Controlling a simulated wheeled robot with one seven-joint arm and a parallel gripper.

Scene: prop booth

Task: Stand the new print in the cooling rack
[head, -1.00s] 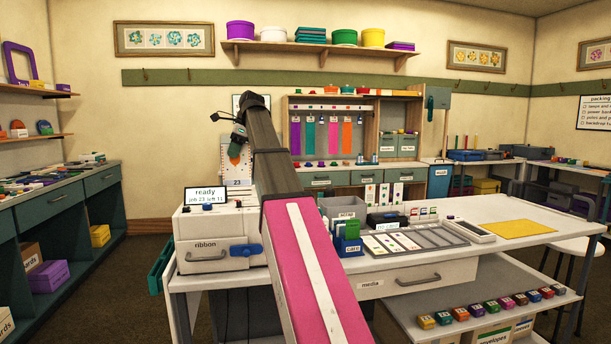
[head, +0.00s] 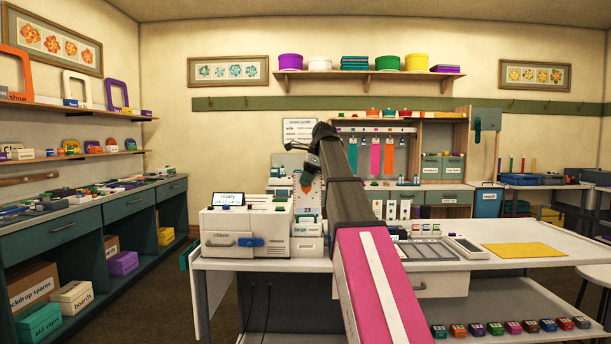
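The white printer (head: 232,232), with a lit "ready" screen (head: 229,199), stands at the left end of the white table. I cannot pick out a new print anywhere. Several white cards (head: 398,210) stand upright mid-table, partly behind my arm; I cannot tell whether they stand in the cooling rack. A grey slotted tray (head: 428,251) lies in front of them, its left part hidden by my arm.
The white table (head: 540,250) holds a yellow mat (head: 523,250) at right, with clear surface around it. Several small coloured blocks (head: 513,327) line its lower shelf. A dark green counter (head: 90,235) runs along the left wall. A white stool (head: 597,276) stands at right.

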